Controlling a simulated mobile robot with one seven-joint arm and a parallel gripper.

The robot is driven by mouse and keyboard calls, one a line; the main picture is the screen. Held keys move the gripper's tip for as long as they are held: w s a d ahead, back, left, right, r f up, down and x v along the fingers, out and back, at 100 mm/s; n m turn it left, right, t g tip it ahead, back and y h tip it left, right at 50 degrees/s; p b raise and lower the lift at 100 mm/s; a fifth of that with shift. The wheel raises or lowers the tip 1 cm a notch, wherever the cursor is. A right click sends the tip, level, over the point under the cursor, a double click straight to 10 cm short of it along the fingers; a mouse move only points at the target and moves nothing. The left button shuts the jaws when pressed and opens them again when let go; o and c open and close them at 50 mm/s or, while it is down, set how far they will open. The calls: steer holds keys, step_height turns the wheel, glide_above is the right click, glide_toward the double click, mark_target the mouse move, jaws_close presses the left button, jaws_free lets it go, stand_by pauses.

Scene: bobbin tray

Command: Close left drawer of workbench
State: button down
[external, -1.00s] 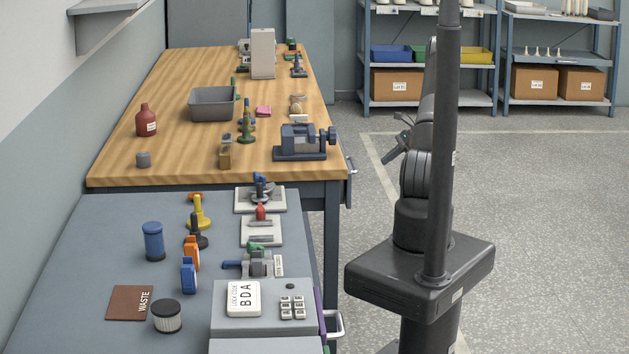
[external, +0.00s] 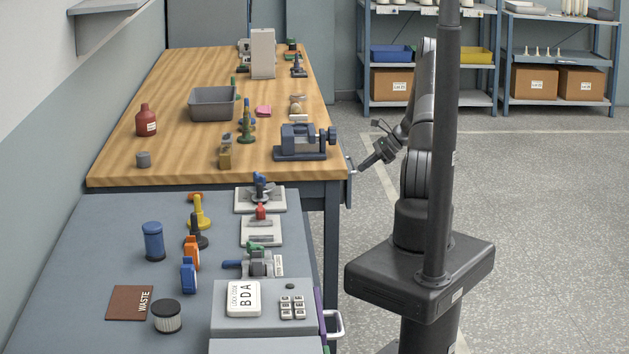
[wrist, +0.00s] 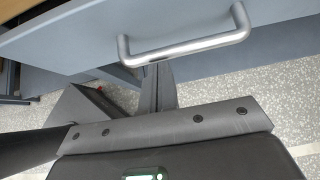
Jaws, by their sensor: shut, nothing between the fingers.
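The workbench (external: 125,172) has a wooden top and grey frame. A grey drawer front (external: 348,188) with a metal handle shows at its right side near the close corner. The external view is too small to tell how far the drawer stands out. My gripper (external: 362,168) is shut and empty, pointing left and down just beside this handle; I cannot tell whether it touches. In the wrist view, a blue-grey drawer front (wrist: 80,45) fills the top, with its curved metal handle (wrist: 185,47) close by.
A nearer grey bench (external: 100,260) carries several fixtures and has a handle (external: 336,325) on its right side. A vise (external: 303,142) sits near the wooden top's right edge. Floor (external: 560,220) is open to the right; shelves (external: 430,95) stand at the back.

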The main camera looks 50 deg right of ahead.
steer(key=w+a, duration=0.3)
steer(key=shift+w+a, duration=0.2)
steer(key=shift+a, duration=0.05)
steer(key=s+d+r, duration=0.5)
steer(key=s+d, duration=0.3)
steer(key=s, duration=0.1)
steer(key=shift+d+r, duration=0.3)
steer(key=shift+d, duration=0.1)
steer(key=shift+r, duration=0.1)
